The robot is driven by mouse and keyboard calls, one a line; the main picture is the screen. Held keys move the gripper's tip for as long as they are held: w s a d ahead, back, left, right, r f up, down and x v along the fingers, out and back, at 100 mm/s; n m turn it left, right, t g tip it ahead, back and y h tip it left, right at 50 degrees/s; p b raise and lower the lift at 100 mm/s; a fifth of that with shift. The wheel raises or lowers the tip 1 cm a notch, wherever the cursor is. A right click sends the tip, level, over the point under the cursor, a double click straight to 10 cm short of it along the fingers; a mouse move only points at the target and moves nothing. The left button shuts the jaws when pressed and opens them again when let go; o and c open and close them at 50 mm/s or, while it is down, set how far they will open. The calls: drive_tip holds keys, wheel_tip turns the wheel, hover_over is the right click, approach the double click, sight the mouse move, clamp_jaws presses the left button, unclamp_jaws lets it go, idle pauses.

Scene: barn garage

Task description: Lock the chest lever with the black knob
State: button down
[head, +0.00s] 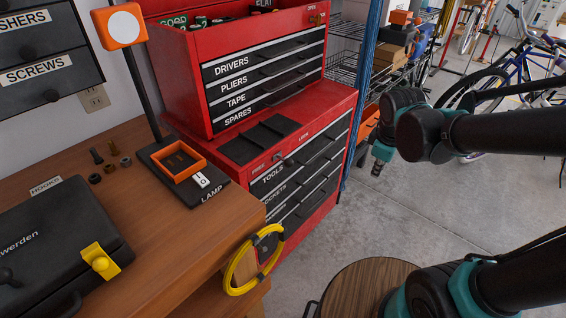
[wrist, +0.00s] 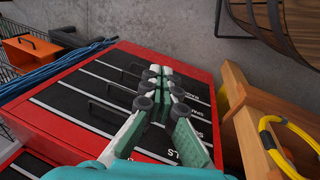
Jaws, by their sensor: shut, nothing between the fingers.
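The red lower tool chest (head: 342,95) stands at the centre of the head view, with black drawers. On its top front strip, a small black knob (head: 277,157) sits between the labels FREE and LOCK, nearer FREE. The lever under it is too small to make out. My gripper (head: 378,168) hangs right of the chest, over the floor and apart from the knob. In the wrist view my gripper (wrist: 161,73) is shut and empty in front of the chest's drawer fronts (wrist: 75,95). The knob cannot be made out there.
A wooden workbench (head: 150,215) with a black case (head: 60,245) and a lamp base (head: 215,190) is at left. A yellow hose coil (head: 235,268) hangs at its end. A round wooden stool (head: 365,285) stands in front. A blue-posted rack (head: 366,75) is behind.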

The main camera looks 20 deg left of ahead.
sight(284, 160)
drive_tip(key=s+a+r+n, duration=0.3)
drive_tip(key=a+n, duration=0.3)
drive_tip(key=a, duration=0.3)
drive_tip(key=s+a+r+n, duration=0.3)
drive_tip(key=s+a+n, duration=0.2)
drive_tip(key=a+n, duration=0.2)
drive_tip(key=s+a+r+n, duration=0.3)
drive_tip(key=s+a+n, duration=0.2)
drive_tip(key=a, duration=0.6)
drive_tip(key=shift+a+r+n+h, duration=0.15)
drive_tip(key=shift+r+n+h, duration=0.2)
drive_tip(key=shift+n, duration=0.35)
drive_tip(key=shift+f, duration=0.15)
drive_tip(key=w+d+f, duration=0.1)
drive_tip(key=w+f, duration=0.6)
drive_tip(key=f, duration=0.3)
drive_tip(key=shift+f, duration=0.15)
drive_tip(key=w+d, duration=0.2)
drive_tip(key=w, duration=0.4)
